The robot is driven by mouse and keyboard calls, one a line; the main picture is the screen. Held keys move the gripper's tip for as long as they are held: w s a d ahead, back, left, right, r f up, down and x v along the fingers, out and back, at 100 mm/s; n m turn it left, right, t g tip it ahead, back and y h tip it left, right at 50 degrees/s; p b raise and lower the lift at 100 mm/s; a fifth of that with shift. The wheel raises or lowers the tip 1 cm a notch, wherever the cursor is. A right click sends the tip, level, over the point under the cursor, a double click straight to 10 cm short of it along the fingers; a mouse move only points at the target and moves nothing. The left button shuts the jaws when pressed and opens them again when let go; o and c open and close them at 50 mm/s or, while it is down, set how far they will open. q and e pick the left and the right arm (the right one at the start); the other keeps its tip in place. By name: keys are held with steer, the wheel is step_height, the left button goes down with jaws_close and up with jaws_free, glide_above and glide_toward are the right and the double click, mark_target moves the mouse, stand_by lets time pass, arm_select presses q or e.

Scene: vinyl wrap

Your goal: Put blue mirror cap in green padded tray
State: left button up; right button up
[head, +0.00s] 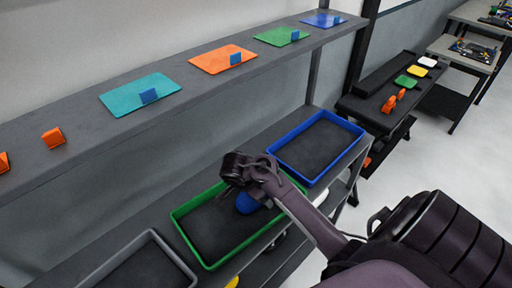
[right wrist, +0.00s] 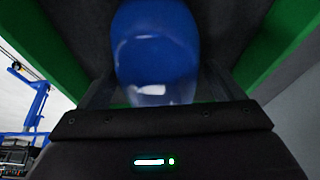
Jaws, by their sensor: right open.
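The blue mirror cap (head: 246,203) is at the green padded tray (head: 206,266), over its dark padding, partly covered by my right gripper (head: 243,180). In the right wrist view the glossy, rounded cap (right wrist: 157,52) lies between the open fingers of my right gripper (right wrist: 157,88). Green tray walls (right wrist: 272,52) show on both sides there. I cannot tell whether the cap rests fully on the padding. My left gripper is not in view.
A blue tray (head: 350,155) stands beyond the green one and a grey tray (head: 112,263) nearer, on the same shelf. The upper shelf (head: 85,140) holds teal, orange, green and blue mats with small blocks. A dark bench (head: 370,112) with colored pads stands at right.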

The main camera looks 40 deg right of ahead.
steer(key=shift+r, duration=0.1)
steer(key=b+v, duration=0.2)
steer(key=v, duration=0.5)
steer(key=shift+w, duration=0.1)
steer(key=p+v, duration=0.3)
steer(key=v, duration=0.1)
steer(key=shift+d, duration=0.15)
steer(key=shift+a+r+p, duration=0.25)
steer(key=shift+r+p, duration=0.3)
steer(key=shift+a, duration=0.1)
steer(key=shift+f, duration=0.1)
